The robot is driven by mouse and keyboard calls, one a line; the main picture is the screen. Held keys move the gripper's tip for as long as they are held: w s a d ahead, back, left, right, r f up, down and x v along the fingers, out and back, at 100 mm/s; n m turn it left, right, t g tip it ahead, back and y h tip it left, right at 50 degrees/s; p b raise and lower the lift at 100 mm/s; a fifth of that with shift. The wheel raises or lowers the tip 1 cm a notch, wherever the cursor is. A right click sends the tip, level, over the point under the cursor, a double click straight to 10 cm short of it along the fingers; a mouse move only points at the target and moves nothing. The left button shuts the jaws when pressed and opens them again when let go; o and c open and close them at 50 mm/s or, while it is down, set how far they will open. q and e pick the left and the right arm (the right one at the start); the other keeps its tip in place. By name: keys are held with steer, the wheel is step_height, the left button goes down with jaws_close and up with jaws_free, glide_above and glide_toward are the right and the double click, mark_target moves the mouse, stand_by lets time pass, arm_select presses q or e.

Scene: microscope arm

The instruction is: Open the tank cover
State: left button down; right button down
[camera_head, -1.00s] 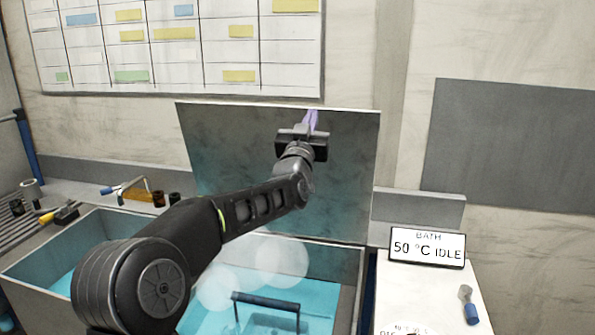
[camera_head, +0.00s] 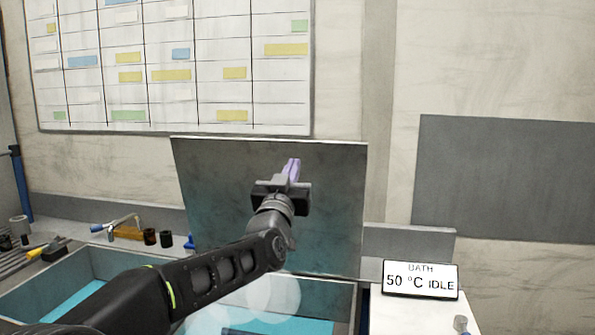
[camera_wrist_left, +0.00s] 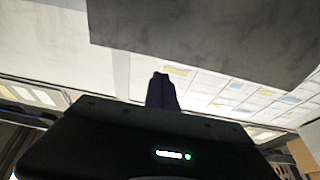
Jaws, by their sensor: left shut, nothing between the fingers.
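The tank cover (camera_head: 225,200) is a dark grey panel with a pale top edge. It stands nearly upright at the back of the tank (camera_head: 330,290), which is open with blue liquid inside. My left gripper (camera_head: 292,169) is in front of the cover's middle, its purple fingers shut and empty. I cannot tell whether the fingers touch the cover. In the left wrist view the shut fingers (camera_wrist_left: 161,88) point up, and the dark panel (camera_wrist_left: 215,35) fills the upper right, apart from them in the picture. My right gripper is not in view.
A display reading 50 °C IDLE (camera_head: 421,281) stands on the white counter at the right. Small bottles (camera_head: 151,237) and tools line the ledge at the left. A chart board (camera_head: 180,65) hangs on the wall behind.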

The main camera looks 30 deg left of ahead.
arm_select(q)
steer(key=s, duration=0.1)
steer(key=s+d, duration=0.1)
steer(key=s, duration=0.1)
steer(key=s+b, duration=0.1)
steer(key=shift+s+d+f, duration=0.2)
steer(key=shift+s+d, duration=0.1)
steer(key=shift+d, duration=0.05)
